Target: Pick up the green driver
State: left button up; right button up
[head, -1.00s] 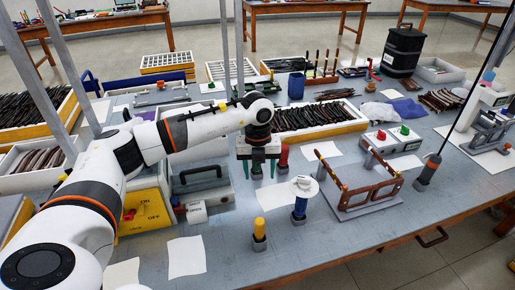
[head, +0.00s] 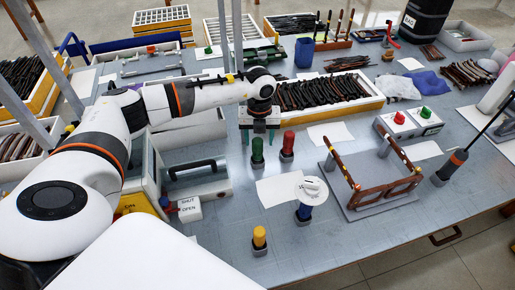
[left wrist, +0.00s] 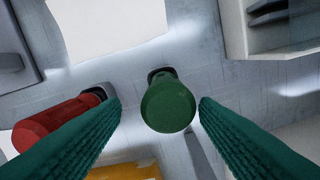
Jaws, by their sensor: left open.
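The green driver (head: 257,152) stands upright in a small base on the table, and its handle shows end-on in the left wrist view (left wrist: 168,106). My left gripper (head: 258,139) is open and empty just above it and points down. In the left wrist view, the two green ridged fingers (left wrist: 160,106) lie on either side of the green handle, with a gap on both sides. The handle appears slightly right of centre between the tips. My right gripper is not in view.
The red driver (head: 288,142) stands close to the right of the green one, and in the left wrist view it (left wrist: 62,122) lies beside a finger.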

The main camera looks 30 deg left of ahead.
aim_at(258, 150)
pick_arm(q)
jog(key=shift+f, duration=0.25)
jog(key=f, duration=0.2)
jog(key=s+f+p, duration=0.1)
jog(key=f, duration=0.1)
jog(key=shift+f, duration=0.4)
jog(key=shift+c, duration=0.6)
jog(key=c, duration=1)
jog(key=shift+w, duration=0.1)
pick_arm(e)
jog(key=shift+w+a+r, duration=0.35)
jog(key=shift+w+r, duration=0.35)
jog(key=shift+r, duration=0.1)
